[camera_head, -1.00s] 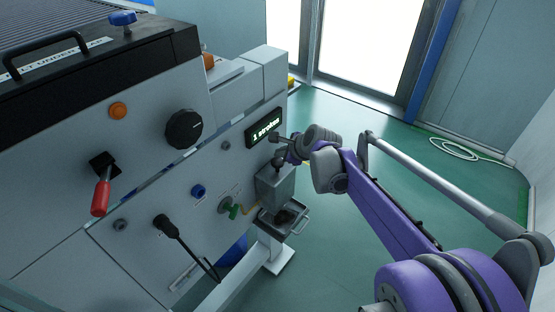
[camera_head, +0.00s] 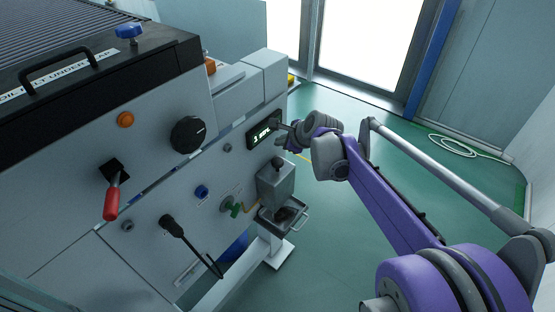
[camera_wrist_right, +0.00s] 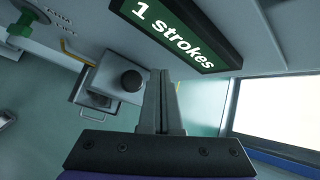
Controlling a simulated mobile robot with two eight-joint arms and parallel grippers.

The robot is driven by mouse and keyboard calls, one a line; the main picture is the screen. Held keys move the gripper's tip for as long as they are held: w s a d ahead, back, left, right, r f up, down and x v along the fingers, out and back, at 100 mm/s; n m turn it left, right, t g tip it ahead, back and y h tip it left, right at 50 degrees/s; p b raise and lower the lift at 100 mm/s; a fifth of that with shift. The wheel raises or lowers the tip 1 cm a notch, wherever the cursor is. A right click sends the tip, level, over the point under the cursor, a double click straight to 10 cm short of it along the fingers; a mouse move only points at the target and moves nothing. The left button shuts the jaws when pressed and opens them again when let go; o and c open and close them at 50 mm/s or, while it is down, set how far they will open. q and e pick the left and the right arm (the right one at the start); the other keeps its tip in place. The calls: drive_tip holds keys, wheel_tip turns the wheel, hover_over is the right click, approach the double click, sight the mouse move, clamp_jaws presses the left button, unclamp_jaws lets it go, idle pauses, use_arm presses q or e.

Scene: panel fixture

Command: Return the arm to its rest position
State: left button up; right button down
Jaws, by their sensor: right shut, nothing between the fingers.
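My right arm (camera_head: 385,200), purple and grey, comes in from the lower right and reaches to the panel's right end. Its gripper (camera_head: 279,123) is in front of the small display (camera_head: 259,136) and hides part of it. In the right wrist view the gripper (camera_wrist_right: 161,75) is shut and empty, its fingers pressed together. The display in that view (camera_wrist_right: 178,33) reads "1 strokes". A grey box with a dark round knob (camera_wrist_right: 132,81) lies beyond the fingers. My left gripper is not in view.
The panel carries a red-handled lever (camera_head: 112,195), a black dial (camera_head: 187,134), a blue knob (camera_head: 201,191), a green valve (camera_head: 231,204) and a black lever (camera_head: 172,227). A small tray (camera_head: 297,221) sits below the box (camera_head: 276,187). Green floor (camera_head: 340,250) is open to the right.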

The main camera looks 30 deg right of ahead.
idle(0.6)
drive_tip(key=s+a+f+n+g+p, duration=0.2)
drive_tip(key=s+a+n, duration=1)
drive_tip(key=s+n, duration=0.25)
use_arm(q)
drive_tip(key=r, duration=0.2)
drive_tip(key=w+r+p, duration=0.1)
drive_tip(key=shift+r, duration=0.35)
use_arm(e)
drive_tip(key=s+a+f+n+g, duration=0.1)
drive_tip(key=s+f+n, duration=0.1)
drive_tip(key=s+n, duration=0.4)
drive_tip(key=s+a+f+n, duration=0.2)
drive_tip(key=s+f+n, duration=0.1)
drive_tip(key=s+n, duration=0.2)
drive_tip(key=shift+s+a+n+g+h, duration=0.2)
drive_tip(key=shift+s+n+g+h, duration=0.15)
drive_tip(key=shift+s, duration=0.8)
